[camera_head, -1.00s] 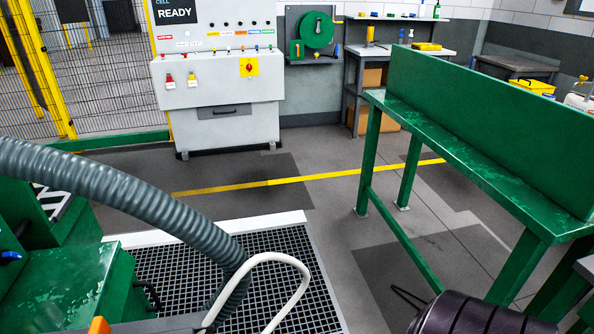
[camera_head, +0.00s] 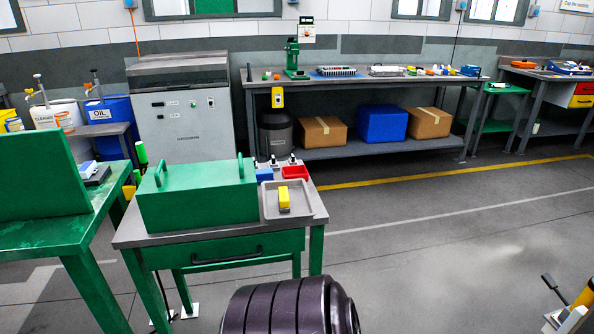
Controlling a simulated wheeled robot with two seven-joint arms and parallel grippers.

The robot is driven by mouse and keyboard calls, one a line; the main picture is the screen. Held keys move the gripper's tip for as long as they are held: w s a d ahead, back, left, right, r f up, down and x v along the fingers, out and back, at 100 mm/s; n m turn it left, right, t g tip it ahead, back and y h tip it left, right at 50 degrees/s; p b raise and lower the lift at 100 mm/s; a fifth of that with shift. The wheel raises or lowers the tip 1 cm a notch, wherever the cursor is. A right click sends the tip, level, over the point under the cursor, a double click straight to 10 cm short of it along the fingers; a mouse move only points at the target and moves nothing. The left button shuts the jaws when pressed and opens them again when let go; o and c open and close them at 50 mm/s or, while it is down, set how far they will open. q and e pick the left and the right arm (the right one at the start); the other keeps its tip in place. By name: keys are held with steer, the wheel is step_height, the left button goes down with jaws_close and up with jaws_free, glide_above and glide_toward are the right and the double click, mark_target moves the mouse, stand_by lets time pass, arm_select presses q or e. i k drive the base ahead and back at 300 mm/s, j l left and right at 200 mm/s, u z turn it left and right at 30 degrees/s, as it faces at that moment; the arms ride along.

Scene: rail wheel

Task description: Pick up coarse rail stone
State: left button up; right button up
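I cannot make out a thing that is clearly the coarse rail stone. A small yellow block (camera_head: 284,198) lies in a shallow grey tray (camera_head: 270,214) on the right side of a green and grey workstand (camera_head: 221,251). I cannot tell whether the block is a stone. Small blue (camera_head: 264,175) and red (camera_head: 295,172) bins stand behind the tray. Neither of my grippers is in view.
A green box with two handles (camera_head: 197,205) fills the workstand's left side. A green table (camera_head: 96,283) stands at the left. A long grey bench (camera_head: 375,86) with tools and boxes runs along the back. The floor at the right (camera_head: 430,240) is mostly open.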

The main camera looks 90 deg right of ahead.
mark_target(283, 199)
steer(key=l+z, duration=0.15)
steer(key=z, duration=1.45)
steer(key=j+z, duration=0.1)
steer(key=z, duration=0.65)
steer(key=k+j+z, duration=0.1)
steer(key=z, duration=0.3)
